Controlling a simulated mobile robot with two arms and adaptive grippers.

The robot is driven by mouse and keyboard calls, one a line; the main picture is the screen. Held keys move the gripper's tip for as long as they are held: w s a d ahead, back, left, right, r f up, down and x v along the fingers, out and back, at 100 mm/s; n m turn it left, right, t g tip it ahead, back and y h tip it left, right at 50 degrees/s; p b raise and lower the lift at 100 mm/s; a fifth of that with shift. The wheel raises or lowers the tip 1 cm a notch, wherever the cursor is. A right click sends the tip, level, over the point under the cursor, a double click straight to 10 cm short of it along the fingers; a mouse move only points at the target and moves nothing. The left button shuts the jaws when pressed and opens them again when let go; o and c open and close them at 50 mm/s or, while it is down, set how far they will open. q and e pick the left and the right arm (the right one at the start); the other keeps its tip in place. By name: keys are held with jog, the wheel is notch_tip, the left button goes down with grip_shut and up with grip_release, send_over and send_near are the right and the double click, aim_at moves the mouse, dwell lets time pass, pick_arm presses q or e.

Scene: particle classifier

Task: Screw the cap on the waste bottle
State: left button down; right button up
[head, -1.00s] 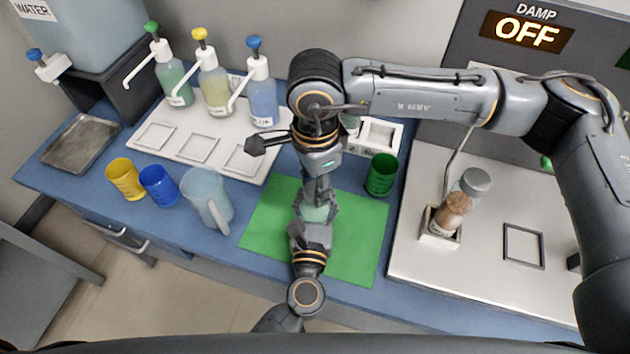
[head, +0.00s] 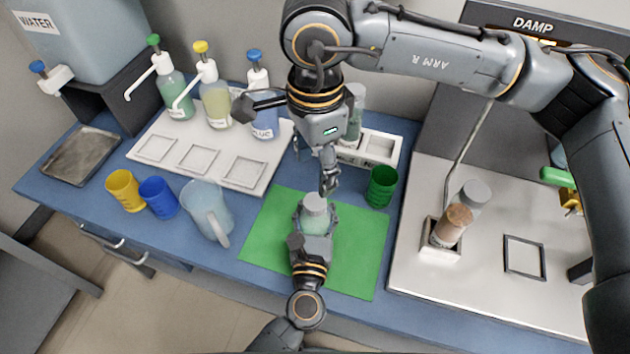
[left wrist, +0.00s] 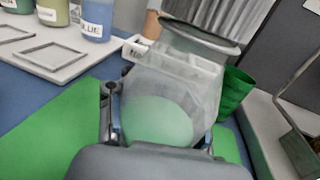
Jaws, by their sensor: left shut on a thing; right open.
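The waste bottle (head: 314,227), clear with pale green liquid, stands upright over the green mat (head: 262,238). It also shows large in the left wrist view (left wrist: 160,118). My left gripper (head: 315,218) is shut around the bottle's body from the front. My right gripper (head: 327,188) is open and empty, just above and behind the cap, apart from it.
A green cup (head: 382,187) stands right of my right gripper, by a white rack (head: 350,157). A jug (head: 207,208), blue cup (head: 158,197) and yellow cup (head: 125,190) stand left. Pump bottles line the back. A brown-capped bottle (head: 453,225) stands in a holder at right.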

jog(key=shift+r, duration=1.45)
pick_arm(q)
jog(key=shift+c, duration=2.4)
grip_release()
jog(key=s, duration=0.8)
jog(key=s+a, duration=0.1)
jog(key=s, duration=0.3)
jog(key=shift+a, duration=0.1)
